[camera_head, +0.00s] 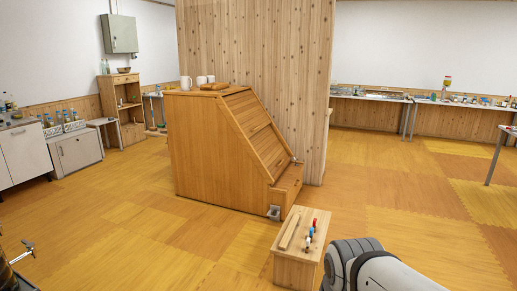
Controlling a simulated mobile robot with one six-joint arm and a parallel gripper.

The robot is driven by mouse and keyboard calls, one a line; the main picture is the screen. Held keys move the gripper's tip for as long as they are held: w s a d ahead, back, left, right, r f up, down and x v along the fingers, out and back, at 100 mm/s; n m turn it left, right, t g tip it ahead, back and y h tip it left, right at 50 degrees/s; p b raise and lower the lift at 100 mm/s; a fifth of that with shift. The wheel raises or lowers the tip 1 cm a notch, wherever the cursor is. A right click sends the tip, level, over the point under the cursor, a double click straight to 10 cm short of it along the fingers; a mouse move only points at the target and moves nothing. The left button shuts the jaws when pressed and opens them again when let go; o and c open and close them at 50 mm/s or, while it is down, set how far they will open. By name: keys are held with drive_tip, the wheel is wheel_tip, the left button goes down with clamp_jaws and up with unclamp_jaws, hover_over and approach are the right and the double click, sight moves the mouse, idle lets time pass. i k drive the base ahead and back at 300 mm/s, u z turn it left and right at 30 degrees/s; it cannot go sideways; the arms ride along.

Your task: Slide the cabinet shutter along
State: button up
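A wooden cabinet (215,150) with a sloping front stands mid-view against a tall wood-planked partition. Its slanted slatted front (262,135), which looks like the shutter, faces right and is seen at a steep angle. I cannot tell whether any of it stands open. A lower box-like ledge (289,183) juts out at its foot. A grey-white link of my arm enters at the bottom right, well apart from the cabinet. My gripper is not in view.
A small wooden bench (297,263) with several small coloured items stands before the cabinet. A metal tap (22,253) shows at lower left. White cupboards (75,152) line the left wall. Long tables (369,97) stand at the back right. The floor right of the cabinet is clear.

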sight(269, 148)
drive_tip(key=z, duration=0.9)
drive_tip(key=i, duration=7)
drive_tip(key=u, duration=0.75)
